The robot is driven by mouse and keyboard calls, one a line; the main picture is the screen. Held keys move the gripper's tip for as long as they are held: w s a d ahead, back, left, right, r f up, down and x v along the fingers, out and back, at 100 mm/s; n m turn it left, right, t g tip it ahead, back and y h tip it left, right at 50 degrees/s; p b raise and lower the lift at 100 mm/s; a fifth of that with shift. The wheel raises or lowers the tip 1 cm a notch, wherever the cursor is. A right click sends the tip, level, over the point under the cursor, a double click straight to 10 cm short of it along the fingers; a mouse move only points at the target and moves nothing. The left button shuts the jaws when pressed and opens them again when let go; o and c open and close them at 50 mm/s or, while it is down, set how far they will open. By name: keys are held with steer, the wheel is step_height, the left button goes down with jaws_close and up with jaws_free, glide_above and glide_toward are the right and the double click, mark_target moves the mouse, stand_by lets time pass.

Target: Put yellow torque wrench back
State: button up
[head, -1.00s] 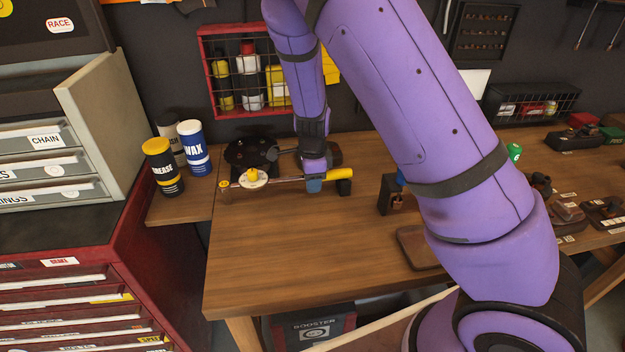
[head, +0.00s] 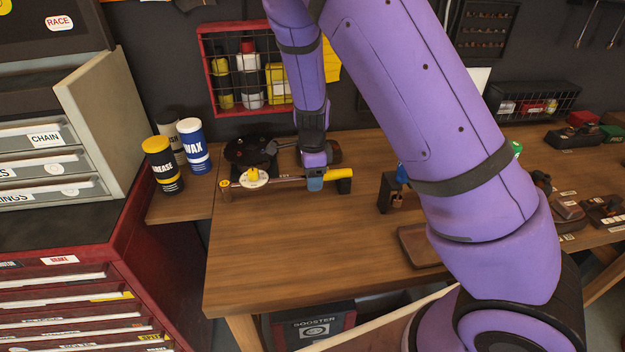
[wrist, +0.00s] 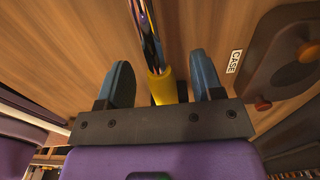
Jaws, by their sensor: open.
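The yellow torque wrench lies near the back of the wooden bench in the head view, its yellow handle (head: 338,174) to the right and its thin shaft (head: 285,179) running left. My gripper (head: 315,182) is at the handle's left end. In the wrist view the yellow handle (wrist: 168,86) and shiny shaft (wrist: 147,35) lie between the two blue fingers of my gripper (wrist: 163,84). The fingers are open, with a gap on each side of the handle. The handle's far end is hidden by the gripper body in the wrist view.
A round white-and-yellow piece (head: 254,177) sits by the shaft. A dark round turntable (head: 245,150) is behind it. Grease (head: 162,166) and wax (head: 193,146) cans stand to the left. A dark block (head: 391,192) stands to the right. The bench front (head: 300,250) is clear.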

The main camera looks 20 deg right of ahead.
step_height(320, 180, up, 9)
steer(key=shift+r, duration=0.1)
stand_by(0.3)
steer(key=shift+s+d+r, duration=0.1)
steer(key=shift+s+r, duration=0.05)
steer(key=shift+r, duration=0.1)
steer(key=s+d+r+n+t+y, duration=0.2)
steer(key=s+d+r+n+y, duration=0.15)
steer(key=s+r+n, duration=1.05)
steer(key=s+d+r+n+t+h, duration=0.1)
steer(key=s+r+n, duration=0.2)
steer(key=s, duration=0.4)
steer(key=s+d+r+n+t+h, duration=0.2)
steer(key=s+r+n, duration=0.1)
steer(key=s+r, duration=0.3)
steer(key=shift+s, duration=0.85)
steer(key=shift+h, duration=0.25)
